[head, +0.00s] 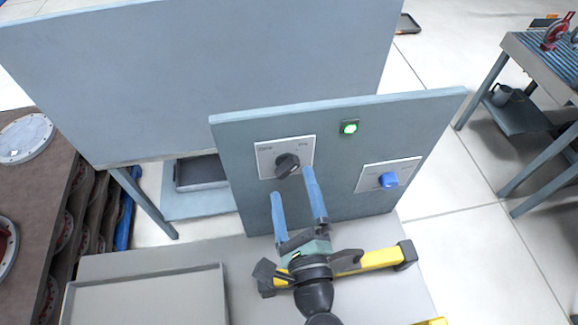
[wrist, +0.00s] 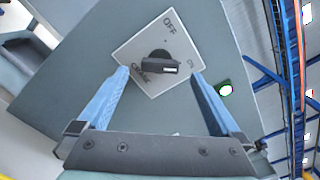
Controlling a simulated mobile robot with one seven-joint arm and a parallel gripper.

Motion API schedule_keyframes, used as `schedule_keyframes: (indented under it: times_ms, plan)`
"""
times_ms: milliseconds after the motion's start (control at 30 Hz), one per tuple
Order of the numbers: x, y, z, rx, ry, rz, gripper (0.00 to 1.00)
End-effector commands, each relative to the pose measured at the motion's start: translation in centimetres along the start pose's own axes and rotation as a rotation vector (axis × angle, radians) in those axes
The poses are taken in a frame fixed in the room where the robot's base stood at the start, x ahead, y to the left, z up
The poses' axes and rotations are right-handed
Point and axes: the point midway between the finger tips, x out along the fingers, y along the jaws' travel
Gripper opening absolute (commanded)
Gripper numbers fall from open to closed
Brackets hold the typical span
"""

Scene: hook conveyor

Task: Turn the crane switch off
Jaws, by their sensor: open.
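The crane switch (head: 287,164) is a dark rotary knob on a white plate, fixed to a grey-blue upright panel. In the wrist view, the knob (wrist: 158,64) has its white-marked end pointing right, toward a small label that seems to read ON. OFF is printed at the plate's upper corner and CRANE at its lower left. My gripper (head: 293,184) is open, its two blue fingers reaching toward the panel. In the wrist view, the fingers (wrist: 160,74) stand on either side of the knob with clear gaps; whether their tips touch the plate cannot be told.
A lit green lamp (head: 349,128) is right of the switch, also seen in the wrist view (wrist: 226,90). A blue knob (head: 388,180) sits on a second plate lower right. A large grey board (head: 200,75) stands behind. A grey tray (head: 150,298) lies at lower left.

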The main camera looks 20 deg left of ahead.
Motion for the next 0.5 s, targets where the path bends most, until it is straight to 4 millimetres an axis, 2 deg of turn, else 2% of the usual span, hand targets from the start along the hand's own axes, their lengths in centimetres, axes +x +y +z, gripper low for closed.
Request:
schedule_keyframes:
  times_ms: [33,200,500]
  plan:
    - [1.0,-0.3,0.3,-0.001,-0.003,0.001,1.00]
    - [3.1,-0.1,0.1,0.000,-0.002,0.000,1.00]
    - [4.0,0.1,0.0,-0.001,0.000,0.001,1.00]
